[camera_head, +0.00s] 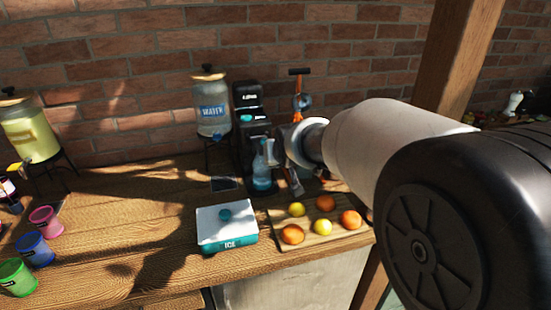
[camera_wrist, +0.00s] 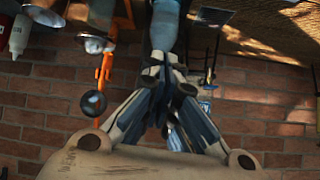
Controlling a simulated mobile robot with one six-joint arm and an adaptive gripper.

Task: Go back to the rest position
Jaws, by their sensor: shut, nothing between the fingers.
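My gripper (camera_head: 294,183) is at the end of my arm, which reaches in from the right over the wooden table (camera_head: 120,235). In the wrist view the fingers of my gripper (camera_wrist: 164,76) come together with nothing held between them. A blue-tinted glass bottle (camera_head: 262,174) stands upright just left of the gripper, in front of a black machine (camera_head: 247,100). The bottle (camera_wrist: 164,28) also shows just beyond the fingertips in the wrist view, which looks upside down. I cannot tell whether the fingers touch it.
A board (camera_head: 284,243) with oranges and lemons lies below my arm. An ice box (camera_head: 228,238) stands left of it. A water dispenser (camera_head: 211,107), a yellow drink dispenser (camera_head: 30,130), coloured cups (camera_head: 36,250) and an orange-handled tool (camera_head: 301,100) stand around. The table's middle left is clear.

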